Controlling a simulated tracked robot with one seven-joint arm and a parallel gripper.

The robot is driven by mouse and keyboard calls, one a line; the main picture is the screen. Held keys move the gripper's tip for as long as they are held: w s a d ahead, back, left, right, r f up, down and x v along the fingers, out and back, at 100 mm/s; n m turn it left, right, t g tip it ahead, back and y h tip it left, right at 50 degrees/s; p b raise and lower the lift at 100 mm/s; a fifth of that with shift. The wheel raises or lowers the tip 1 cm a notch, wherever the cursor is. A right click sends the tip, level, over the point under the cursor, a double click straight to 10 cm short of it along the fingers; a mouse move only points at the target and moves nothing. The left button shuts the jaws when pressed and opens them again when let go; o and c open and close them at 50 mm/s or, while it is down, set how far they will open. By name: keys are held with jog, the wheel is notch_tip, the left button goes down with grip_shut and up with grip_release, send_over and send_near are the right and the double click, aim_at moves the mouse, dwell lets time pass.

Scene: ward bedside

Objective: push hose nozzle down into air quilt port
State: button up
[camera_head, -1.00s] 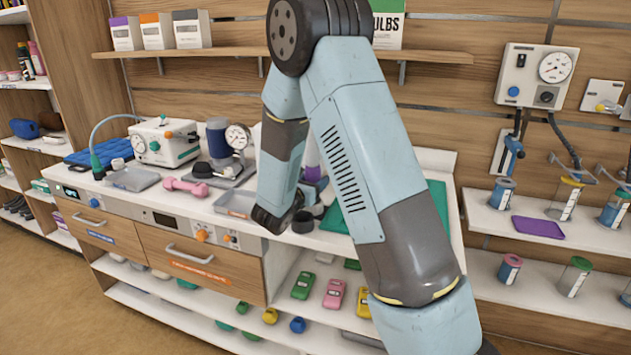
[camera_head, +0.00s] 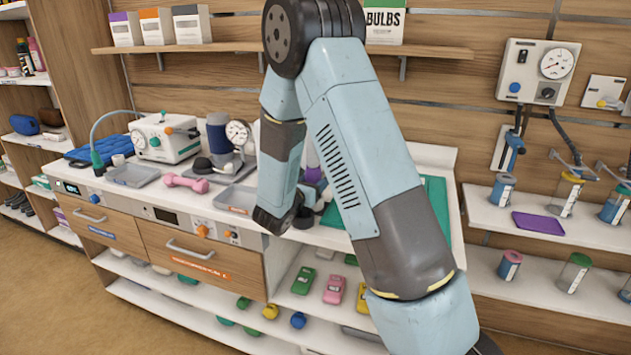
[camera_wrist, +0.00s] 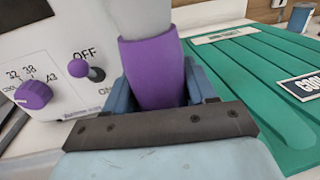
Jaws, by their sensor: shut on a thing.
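In the wrist view, my gripper (camera_wrist: 165,90) is shut on the hose nozzle (camera_wrist: 151,72). The nozzle is a purple sleeve with a pale hose rising from it, and it stands nearly upright between the blue jaws. Its lower end is hidden behind the jaws and the dark gripper plate. The green air quilt (camera_wrist: 250,80) lies flat to the right with a label reading COOL. It also shows behind my arm in the head view (camera_head: 437,200). I cannot make out the quilt's port in either view. In the head view my arm hides the jaws.
A white control box (camera_wrist: 45,45) with a purple knob (camera_wrist: 33,94) and an OFF/ON switch (camera_wrist: 88,71) stands close left of the nozzle. On the counter are a grey tray (camera_head: 237,199), a pink dumbbell (camera_head: 186,183) and a gauge device (camera_head: 237,134).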

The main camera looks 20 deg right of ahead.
jog(key=shift+f, duration=0.4)
jog(key=o, duration=1.3)
jog(key=shift+s+a, duration=0.1)
jog(key=v, duration=1.3)
jog(key=shift+s+a, duration=0.15)
jog(key=shift+a, duration=0.05)
jog(key=shift+d, duration=0.1)
jog(key=s+d+r+m+g+y, duration=0.1)
jog(key=s+d+r+m+g, duration=0.45)
jog(key=s+d+m, duration=0.2)
jog(key=s+d+r+m+g+y, duration=0.1)
jog(key=s+d+r+m+g, duration=0.45)
jog(key=s+d+m, duration=0.2)
jog(key=s+a+r+m+t+y, duration=0.3)
jog(key=s+a+r+m+y, duration=0.2)
jog(key=s+r+m+y, duration=0.3)
jog(key=s+m+y, duration=0.2)
jog(key=s+m, duration=0.2)
jog(key=shift+s+a+r+t+y, duration=0.2)
jog(key=shift+s+r+t+y, duration=0.05)
jog(key=shift+s+t+y, duration=0.15)
